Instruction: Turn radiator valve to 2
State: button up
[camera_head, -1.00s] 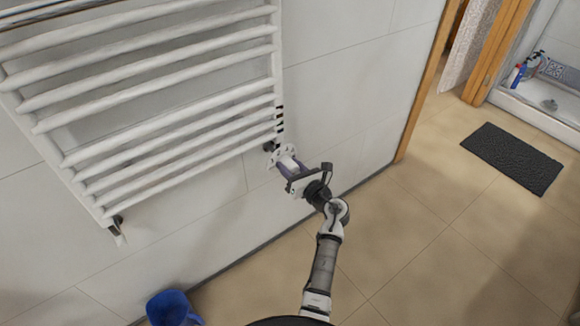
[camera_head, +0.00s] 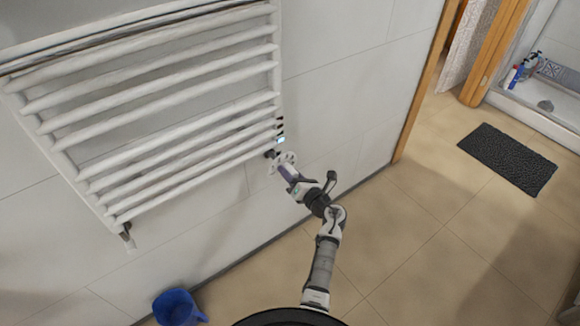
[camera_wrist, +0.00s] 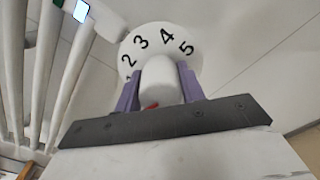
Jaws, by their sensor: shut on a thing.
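The radiator valve is a white knob with a round dial; its dial (camera_wrist: 160,42) shows the numbers 2, 3, 4 and 5 in the wrist view, with part of another number at the left edge. The knob (camera_wrist: 158,82) stands between the purple fingers of my gripper (camera_wrist: 160,88), which is shut on it. A small red mark shows low on the knob, partly hidden by my gripper. In the head view the dial (camera_head: 283,160) is at the lower right corner of the radiator, with my gripper (camera_head: 290,174) at it.
The white towel radiator (camera_head: 160,115) hangs on the tiled wall, left of my arm. A small lit display (camera_head: 281,139) sits just above the valve. A blue bucket (camera_head: 176,307) stands on the floor below. A dark mat (camera_head: 508,159) lies at right; the floor between is clear.

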jog(key=m+p, duration=0.2)
jog(key=m, duration=0.1)
jog(key=m+p, duration=0.2)
jog(key=p, duration=0.1)
jog(key=shift+r+m, duration=0.2)
jog(key=shift+m, duration=0.2)
jog(key=m+p, duration=0.2)
jog(key=m, duration=0.1)
jog(key=m+p, duration=0.1)
jog(key=shift+f+m, duration=0.25)
jog(key=shift+m, duration=0.15)
jog(key=o, duration=1)
jog(key=shift+d, duration=0.1)
jog(key=b+v, duration=0.1)
jog(key=v, duration=1.2)
jog(key=shift+s+d, duration=0.2)
jog(key=shift+s, duration=0.15)
